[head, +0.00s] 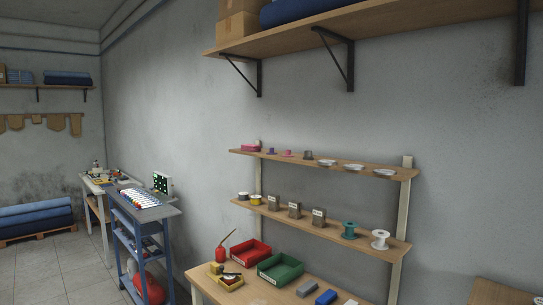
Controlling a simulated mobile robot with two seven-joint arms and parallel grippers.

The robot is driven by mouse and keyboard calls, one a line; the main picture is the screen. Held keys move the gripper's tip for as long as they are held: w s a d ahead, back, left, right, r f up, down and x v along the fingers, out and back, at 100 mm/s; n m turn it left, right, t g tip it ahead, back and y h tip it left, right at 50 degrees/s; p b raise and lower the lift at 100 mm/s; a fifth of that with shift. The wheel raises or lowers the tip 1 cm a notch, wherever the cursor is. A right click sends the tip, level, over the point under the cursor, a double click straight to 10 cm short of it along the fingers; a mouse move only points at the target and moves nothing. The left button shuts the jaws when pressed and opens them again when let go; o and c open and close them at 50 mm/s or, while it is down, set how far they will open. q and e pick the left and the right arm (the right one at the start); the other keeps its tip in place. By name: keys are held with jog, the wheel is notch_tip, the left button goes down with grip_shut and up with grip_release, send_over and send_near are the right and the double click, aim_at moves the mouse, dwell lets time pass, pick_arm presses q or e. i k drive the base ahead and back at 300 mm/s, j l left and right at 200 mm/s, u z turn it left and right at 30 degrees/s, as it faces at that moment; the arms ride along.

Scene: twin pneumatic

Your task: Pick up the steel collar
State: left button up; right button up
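I cannot make out a steel collar for certain in the head view. Several small round pieces stand on the upper wall shelf (300,160), and a small grey one (308,154) among them is too small to identify. Pale shallow dishes (354,167) sit to its right on the same shelf. Neither of my grippers is in view.
A lower shelf (330,226) holds spools, among them a green spool (349,229) and a white spool (380,240). The wooden bench below has a red bin (250,254) and a green bin (281,268). A blue cart (125,245) stands left; open floor (60,270) lies beyond.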

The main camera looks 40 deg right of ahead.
aim_at(308, 154)
jog(key=i+z, duration=0.2)
jog(key=i, duration=0.3)
jog(key=i+j+z, duration=0.2)
jog(key=i, duration=0.25)
jog(key=i+j+z, duration=0.2)
jog(key=i, duration=0.3)
jog(key=l, duration=0.05)
